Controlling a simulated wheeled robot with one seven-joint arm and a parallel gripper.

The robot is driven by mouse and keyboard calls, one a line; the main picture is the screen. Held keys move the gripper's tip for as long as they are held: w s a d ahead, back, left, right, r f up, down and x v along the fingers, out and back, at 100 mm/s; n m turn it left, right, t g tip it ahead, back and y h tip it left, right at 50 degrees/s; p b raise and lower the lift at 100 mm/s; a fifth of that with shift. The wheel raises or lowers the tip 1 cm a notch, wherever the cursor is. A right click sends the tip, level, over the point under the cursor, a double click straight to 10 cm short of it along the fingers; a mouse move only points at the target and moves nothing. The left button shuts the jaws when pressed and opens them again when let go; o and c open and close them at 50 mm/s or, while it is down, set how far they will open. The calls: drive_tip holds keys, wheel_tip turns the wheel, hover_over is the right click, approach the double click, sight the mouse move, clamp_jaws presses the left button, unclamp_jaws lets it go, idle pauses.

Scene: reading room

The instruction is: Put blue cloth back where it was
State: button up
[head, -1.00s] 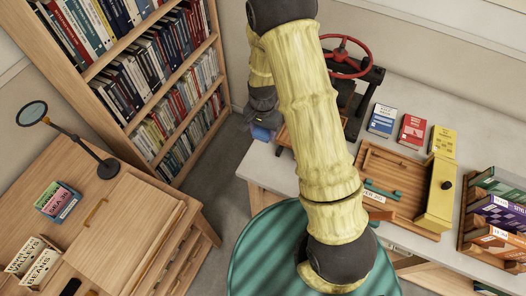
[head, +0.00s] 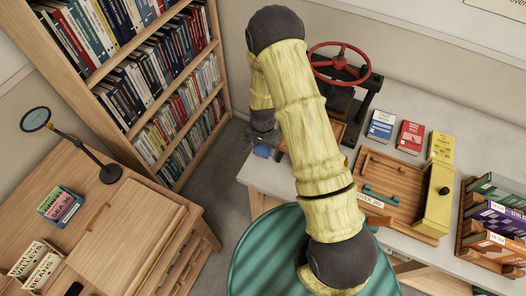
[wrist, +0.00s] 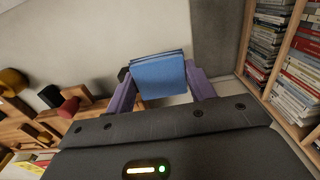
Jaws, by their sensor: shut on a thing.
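The blue cloth (head: 262,151) is a small folded piece at the left end of the grey table, in the head view. In the wrist view the cloth (wrist: 158,75) hangs between the two purple fingers of my gripper (wrist: 160,92), which is shut on it. In the head view my gripper (head: 263,138) is dark and partly hidden by my arm. I cannot tell whether the cloth touches the table or is just above or beside its edge.
A press with a red wheel (head: 339,62) stands behind my arm on the grey table (head: 262,178). A bookcase (head: 226,60) stands left, with floor between. A wooden tray with a yellow side (head: 433,200) lies right.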

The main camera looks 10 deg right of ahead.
sight(263, 148)
drive_tip(key=shift+f+p, duration=0.35)
drive_tip(key=shift+f, duration=1.4)
drive_tip(key=shift+f, duration=0.15)
drive_tip(key=o, duration=0.8)
wheel_tip(263, 148, up, 12)
drive_tip(key=b, duration=0.3)
drive_tip(key=shift+r, duration=0.2)
drive_tip(key=shift+r, duration=0.1)
